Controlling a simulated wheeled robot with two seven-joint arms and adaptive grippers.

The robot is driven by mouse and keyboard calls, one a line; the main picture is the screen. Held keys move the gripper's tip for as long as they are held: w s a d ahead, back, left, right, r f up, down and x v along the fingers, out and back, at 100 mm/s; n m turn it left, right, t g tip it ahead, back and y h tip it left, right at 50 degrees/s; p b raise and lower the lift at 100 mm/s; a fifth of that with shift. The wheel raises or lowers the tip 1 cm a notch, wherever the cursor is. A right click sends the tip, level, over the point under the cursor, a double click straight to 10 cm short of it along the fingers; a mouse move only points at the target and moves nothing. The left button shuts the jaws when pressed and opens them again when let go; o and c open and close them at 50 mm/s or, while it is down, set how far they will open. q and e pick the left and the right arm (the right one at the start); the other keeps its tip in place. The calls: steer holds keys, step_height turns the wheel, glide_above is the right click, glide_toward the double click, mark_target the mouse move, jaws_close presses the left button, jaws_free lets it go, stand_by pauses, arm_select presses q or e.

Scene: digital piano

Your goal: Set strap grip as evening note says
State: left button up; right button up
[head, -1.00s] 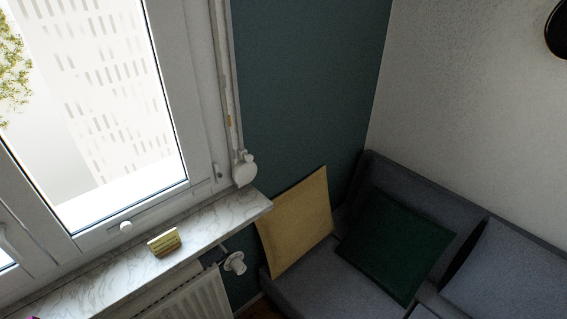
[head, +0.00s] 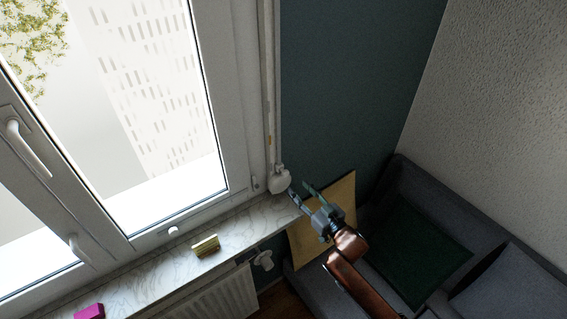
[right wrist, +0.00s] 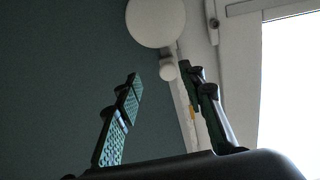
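A small orange-tan grip (head: 269,140) sits on the pale strap (head: 271,95) beside the window frame, well above the white round winder (head: 279,181). The right wrist view shows the winder (right wrist: 156,22) at the top, with the strap running down and an orange patch (right wrist: 193,113) on it. My right gripper (head: 300,189) is open and empty, with its fingertips close to the winder's lower right; I cannot tell whether they touch it. In the right wrist view its fingers (right wrist: 162,82) are spread apart. My left gripper is out of view. I see no readable note.
A yellow striped block (head: 206,244) and a magenta object (head: 90,312) lie on the marble sill (head: 150,270). A radiator (head: 215,298) with a valve (head: 264,260) is below. A sofa (head: 405,170) with cushions stands right. The dark teal wall (head: 340,80) above is clear.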

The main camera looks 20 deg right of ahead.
mark_target(287, 174)
steer(key=w+a, duration=0.1)
steer(key=w, duration=0.1)
steer(key=w+a+r, duration=0.1)
steer(key=w, duration=0.2)
steer(key=w+a+r, duration=0.1)
steer(key=w, duration=0.2)
steer(key=shift+a, duration=0.3)
jaws_close()
stand_by(0.4)
